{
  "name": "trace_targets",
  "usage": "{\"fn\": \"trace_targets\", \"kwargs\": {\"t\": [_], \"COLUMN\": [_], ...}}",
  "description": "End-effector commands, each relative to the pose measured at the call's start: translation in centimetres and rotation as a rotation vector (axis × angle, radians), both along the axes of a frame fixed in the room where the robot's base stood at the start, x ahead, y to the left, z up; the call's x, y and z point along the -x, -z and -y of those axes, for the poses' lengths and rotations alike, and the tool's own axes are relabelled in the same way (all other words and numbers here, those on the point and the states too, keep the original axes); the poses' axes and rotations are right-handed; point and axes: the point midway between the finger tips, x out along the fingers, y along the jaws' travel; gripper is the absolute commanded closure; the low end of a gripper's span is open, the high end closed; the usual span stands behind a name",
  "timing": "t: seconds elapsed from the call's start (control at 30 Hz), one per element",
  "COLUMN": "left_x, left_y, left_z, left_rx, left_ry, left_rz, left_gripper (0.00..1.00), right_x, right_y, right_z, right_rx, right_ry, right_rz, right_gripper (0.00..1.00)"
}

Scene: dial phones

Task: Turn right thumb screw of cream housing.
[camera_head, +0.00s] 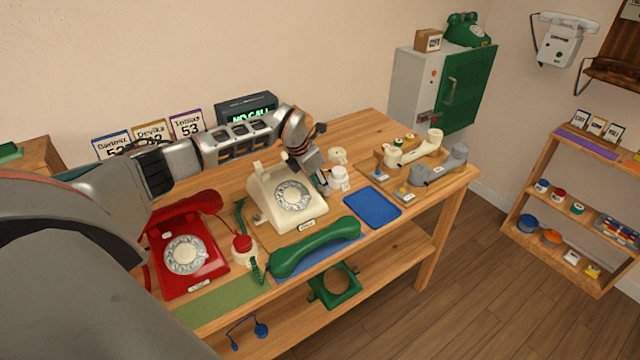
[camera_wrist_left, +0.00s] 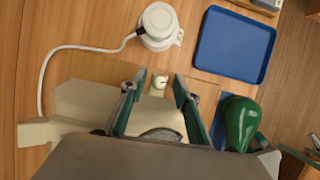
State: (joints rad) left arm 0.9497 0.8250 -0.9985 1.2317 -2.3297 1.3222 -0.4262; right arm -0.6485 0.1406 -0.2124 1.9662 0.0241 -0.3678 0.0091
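The cream housing (camera_head: 262,190) with its rotary dial stands on the bench between the red phone and the white jar. My left gripper (camera_head: 323,182) reaches down at its right side. In the left wrist view, part of the cream housing (camera_wrist_left: 88,103) shows beneath the gripper. A small pale thumb screw (camera_wrist_left: 160,81) stands out from the housing's side, between the two fingertips. The fingers are apart, with a gap visible on each side of the screw. The gripper hides this screw in the head view. My right gripper is in neither view.
A white round jar (camera_wrist_left: 159,27) with a cord stands just beyond the fingertips. A blue tray (camera_head: 372,207) lies to the right. A green handset (camera_head: 314,246) lies in front of the housing, and a red phone (camera_head: 184,250) stands to the left.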

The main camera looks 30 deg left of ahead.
Motion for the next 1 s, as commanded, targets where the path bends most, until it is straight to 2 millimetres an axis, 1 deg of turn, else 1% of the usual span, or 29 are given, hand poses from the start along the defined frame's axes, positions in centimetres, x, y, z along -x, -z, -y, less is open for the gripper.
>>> {"fn": "trace_targets", "kwargs": {"t": [0.03, 0.1, 0.33, 0.7, 0.83, 1.0], "left_x": [0.0, 0.0, 0.0, -0.1, 0.0, 0.0], "left_y": [0.0, 0.0, 0.0, 0.0, 0.0, 0.0], "left_z": [0.0, 0.0, 0.0, -0.1, -0.1, -0.1], "left_rx": [0.0, 0.0, -0.001, 0.0, 0.0, 0.001], "left_ry": [0.0, 0.0, 0.012, 0.23, 0.267, 0.273], "left_rz": [0.0, 0.0, -0.001, 0.0, 0.0, 0.001], "left_gripper": [0.84, 1.0, 1.0, 1.0, 1.0, 1.0], "right_x": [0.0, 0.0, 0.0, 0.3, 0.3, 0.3], "right_y": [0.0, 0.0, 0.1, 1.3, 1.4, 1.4], "right_z": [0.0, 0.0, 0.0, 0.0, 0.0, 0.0], "right_rx": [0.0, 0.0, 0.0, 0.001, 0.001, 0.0], "right_ry": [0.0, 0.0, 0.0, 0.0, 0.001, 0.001], "right_rz": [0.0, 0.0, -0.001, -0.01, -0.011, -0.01], "right_gripper": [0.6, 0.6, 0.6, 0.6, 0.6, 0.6]}}
